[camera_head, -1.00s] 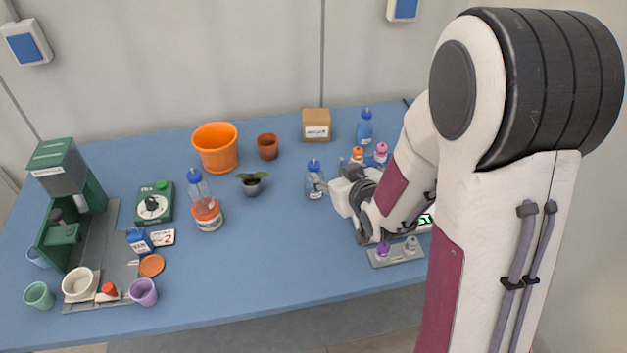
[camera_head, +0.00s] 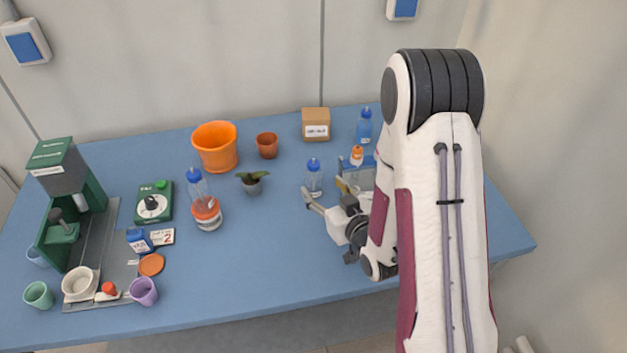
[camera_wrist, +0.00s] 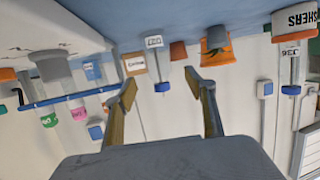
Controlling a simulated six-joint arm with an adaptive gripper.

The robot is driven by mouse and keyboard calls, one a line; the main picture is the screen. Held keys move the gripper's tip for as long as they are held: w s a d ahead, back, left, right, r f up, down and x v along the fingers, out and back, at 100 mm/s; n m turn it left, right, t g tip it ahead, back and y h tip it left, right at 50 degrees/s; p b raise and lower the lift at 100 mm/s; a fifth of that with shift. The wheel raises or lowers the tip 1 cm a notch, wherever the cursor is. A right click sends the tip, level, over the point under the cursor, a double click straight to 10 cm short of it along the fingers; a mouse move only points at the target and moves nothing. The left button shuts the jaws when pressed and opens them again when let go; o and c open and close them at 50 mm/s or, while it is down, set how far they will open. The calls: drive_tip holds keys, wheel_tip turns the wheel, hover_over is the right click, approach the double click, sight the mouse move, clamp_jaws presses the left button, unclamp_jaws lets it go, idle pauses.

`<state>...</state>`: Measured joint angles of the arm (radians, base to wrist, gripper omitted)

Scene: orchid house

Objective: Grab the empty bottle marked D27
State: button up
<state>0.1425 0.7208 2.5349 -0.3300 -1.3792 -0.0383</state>
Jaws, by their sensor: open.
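A clear bottle with a blue cap (camera_head: 314,177) stands upright near the middle of the table. In the wrist view, which is upside down, a bottle with a white label and blue cap (camera_wrist: 161,86) shows between and beyond my fingers. In the wrist view my gripper's fingers (camera_wrist: 160,80) are spread apart.
A cardboard box (camera_head: 316,125), a small brown pot (camera_head: 267,146), an orange pot (camera_head: 216,148) and a potted plant (camera_head: 252,184) stand behind and left. A blue rack (camera_head: 357,176) with an orange-capped bottle (camera_head: 357,155) is right of my gripper. The table's front middle is clear.

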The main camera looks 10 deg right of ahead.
sight(317, 179)
drive_tip(key=shift+w, duration=0.1)
drive_tip(key=shift+x, duration=1.15)
drive_tip(key=shift+w, duration=0.1)
drive_tip(key=shift+x, duration=2.55)
drive_tip(key=shift+d, duration=0.15)
drive_tip(key=c, duration=1.1)
